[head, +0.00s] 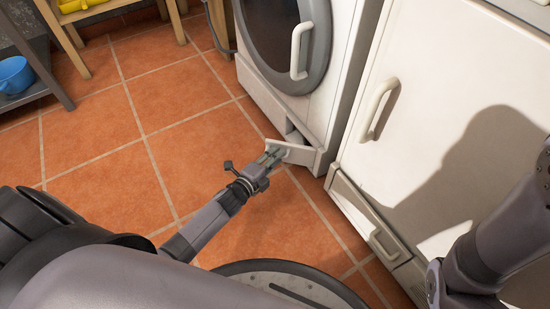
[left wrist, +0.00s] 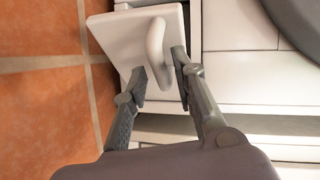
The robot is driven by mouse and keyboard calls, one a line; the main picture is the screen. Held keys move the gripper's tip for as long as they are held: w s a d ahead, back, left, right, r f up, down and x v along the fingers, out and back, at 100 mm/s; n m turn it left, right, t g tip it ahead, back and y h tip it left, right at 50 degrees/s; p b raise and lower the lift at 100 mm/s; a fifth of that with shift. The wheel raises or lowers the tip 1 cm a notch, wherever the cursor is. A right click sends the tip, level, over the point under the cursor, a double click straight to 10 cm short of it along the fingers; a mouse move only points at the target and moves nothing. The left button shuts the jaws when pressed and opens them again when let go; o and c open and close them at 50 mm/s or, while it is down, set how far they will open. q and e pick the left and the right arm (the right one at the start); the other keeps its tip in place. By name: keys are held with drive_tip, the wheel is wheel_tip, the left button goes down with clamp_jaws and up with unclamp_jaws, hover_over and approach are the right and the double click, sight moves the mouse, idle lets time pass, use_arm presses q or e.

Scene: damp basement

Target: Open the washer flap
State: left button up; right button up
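The washer (head: 318,95) stands at the top centre of the head view. Its small white flap (head: 301,155), low on the front, stands swung out from the body, with a dark gap behind it. In the left wrist view the flap (left wrist: 112,32) is tilted and carries a pale upright handle (left wrist: 156,50). My left gripper (head: 272,156) is at the flap. In the left wrist view its fingers (left wrist: 159,68) are apart, one on each side of the handle; whether they touch it is unclear. My right gripper is not in view.
A second white appliance (head: 425,125) with a handle and its own low flap (head: 375,232) stands right of the washer. A wooden stand (head: 75,45) and a dark shelf with a blue pot (head: 14,76) are at the left. The tiled floor between is clear.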

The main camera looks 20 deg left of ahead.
use_arm(q)
drive_tip(key=shift+o, duration=0.2)
drive_tip(key=shift+r, duration=0.1)
drive_tip(key=v, duration=1.2)
